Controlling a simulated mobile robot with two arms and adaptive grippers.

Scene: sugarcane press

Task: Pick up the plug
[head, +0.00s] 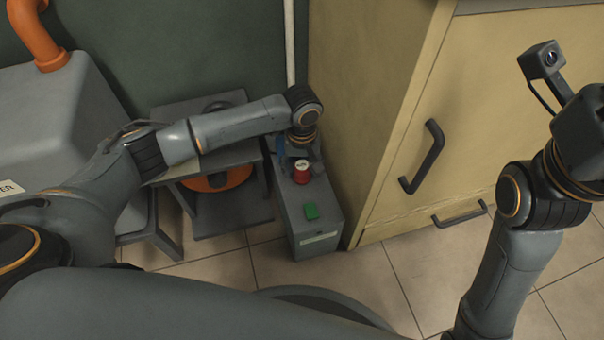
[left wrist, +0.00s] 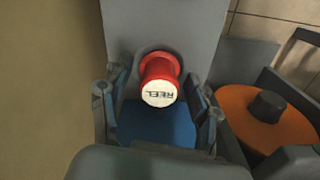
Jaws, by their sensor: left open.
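A red plug (head: 301,173) with a white end face stands on top of a grey box (head: 316,230). In the left wrist view the plug (left wrist: 159,80) shows its white face, lettered REEL, towards the camera. My left gripper (head: 298,152) is over the back part of the box, just behind the plug. In the left wrist view the open fingers of my left gripper (left wrist: 160,108) are on either side, with the plug between and slightly beyond them. I cannot tell whether they touch it. A blue part (left wrist: 156,127) lies between the fingers, partly hidden. My right gripper is out of view.
A green button (head: 311,211) is on the box's front top. A cream cabinet (head: 385,130) stands close on the right. On the left is a grey stand with an orange reel (head: 215,181), also in the left wrist view (left wrist: 262,120). Tiled floor (head: 380,290) lies in front.

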